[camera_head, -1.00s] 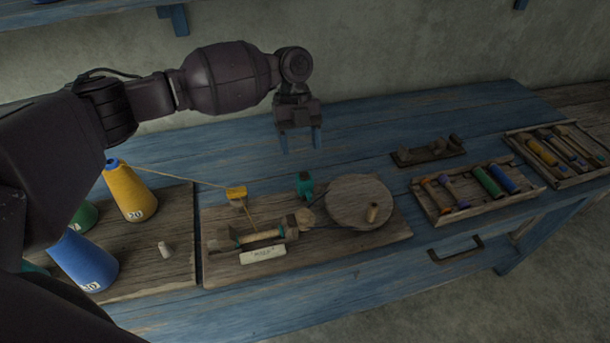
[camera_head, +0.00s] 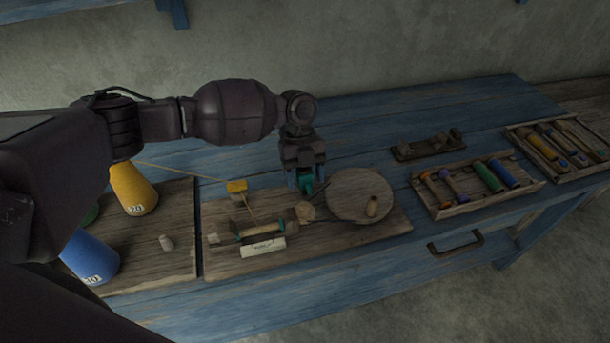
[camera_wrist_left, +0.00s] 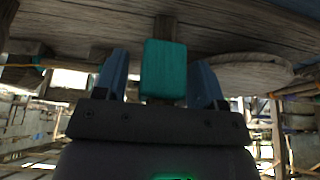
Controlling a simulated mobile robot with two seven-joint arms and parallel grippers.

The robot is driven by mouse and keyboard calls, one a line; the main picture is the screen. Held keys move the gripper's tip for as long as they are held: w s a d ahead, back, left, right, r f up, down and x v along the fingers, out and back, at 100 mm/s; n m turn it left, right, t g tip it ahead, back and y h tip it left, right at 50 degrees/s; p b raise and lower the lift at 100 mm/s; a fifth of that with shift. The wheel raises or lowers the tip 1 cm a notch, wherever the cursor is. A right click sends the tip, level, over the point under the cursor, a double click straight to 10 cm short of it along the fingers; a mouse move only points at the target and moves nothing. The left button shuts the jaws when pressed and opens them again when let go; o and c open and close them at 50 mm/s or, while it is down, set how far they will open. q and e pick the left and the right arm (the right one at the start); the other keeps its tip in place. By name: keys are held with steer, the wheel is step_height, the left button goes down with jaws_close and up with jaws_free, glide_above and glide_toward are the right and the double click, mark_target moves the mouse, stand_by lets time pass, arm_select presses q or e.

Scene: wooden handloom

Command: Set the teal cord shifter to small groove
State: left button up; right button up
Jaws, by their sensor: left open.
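The teal cord shifter (camera_head: 307,184) stands on the wooden winder board between the spindle and the round wheel. In the left wrist view it is a teal block (camera_wrist_left: 164,70) on a wooden post, and it sits between my two blue fingers. My left gripper (camera_head: 307,180) is open around it, with a gap visible on each side in the wrist view. The grooves are hidden or too small to tell. My right gripper is not in view.
The round wooden wheel (camera_head: 352,196) with its peg is close to the right. Yellow (camera_head: 133,190) and blue (camera_head: 90,258) cones stand further left. Trays of bobbins (camera_head: 437,209) lie at right.

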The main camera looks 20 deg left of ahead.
arm_select(q)
steer(key=shift+c, duration=0.5)
jaws_close()
steer(key=shift+r+p, duration=0.3)
steer(key=shift+r, duration=0.85)
steer(key=shift+w, duration=0.1)
steer(key=shift+c, duration=0.8)
jaws_free()
steer(key=shift+r, duration=0.1)
steer(key=shift+o, duration=1.3)
